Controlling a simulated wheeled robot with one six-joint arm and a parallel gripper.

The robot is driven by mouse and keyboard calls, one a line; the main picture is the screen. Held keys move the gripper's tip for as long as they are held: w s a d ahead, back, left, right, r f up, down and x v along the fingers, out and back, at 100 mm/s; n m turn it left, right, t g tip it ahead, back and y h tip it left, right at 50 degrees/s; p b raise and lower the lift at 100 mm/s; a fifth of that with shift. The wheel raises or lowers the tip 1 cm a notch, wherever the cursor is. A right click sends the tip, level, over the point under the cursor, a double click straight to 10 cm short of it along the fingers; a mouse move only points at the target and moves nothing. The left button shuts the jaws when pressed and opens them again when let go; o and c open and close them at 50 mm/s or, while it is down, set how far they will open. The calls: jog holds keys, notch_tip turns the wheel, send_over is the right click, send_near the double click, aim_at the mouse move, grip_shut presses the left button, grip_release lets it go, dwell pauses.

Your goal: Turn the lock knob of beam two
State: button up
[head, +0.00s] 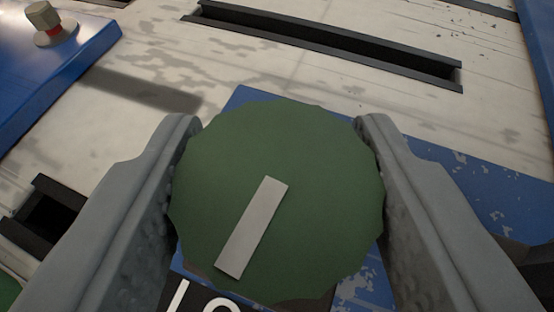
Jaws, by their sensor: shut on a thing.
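A green lock knob (310,225) with a scalloped rim fills the middle of the head view. A pale grey bar mark (252,228) runs across its face, tilted from lower left to upper right. My gripper (278,180) has one grey finger on each side of the knob and is shut on it. A worn blue beam (470,185) lies under the knob. A dark label with white characters (205,300) shows partly at the bottom edge, mostly cut off. I cannot read from it which beam this is.
A blue raised part (45,85) with a small knob with a red collar (45,20) stands at the upper left. A long dark slot (330,45) crosses the pale, worn bench (280,75) behind the knob. A dark square frame (45,212) lies at the left.

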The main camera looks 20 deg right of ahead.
jog(key=m+g+h, duration=0.2)
jog(key=m+h, duration=0.1)
jog(key=shift+a+m+h, duration=0.1)
jog(key=shift+m+h, duration=0.2)
jog(key=m+g+h, duration=0.3)
jog(key=m+g, duration=0.1)
jog(key=shift+w+m+g, duration=0.1)
jog(key=shift+m+g, duration=0.2)
jog(key=m+g+h, duration=0.1)
jog(key=m+g, duration=0.3)
jog(key=shift+g, duration=0.4)
jog(key=shift+m+g, duration=2.3)
jog(key=shift+g, duration=0.2)
jog(key=o, duration=1)
jog(key=v, duration=1.7)
jog(key=shift+w+r, duration=0.15)
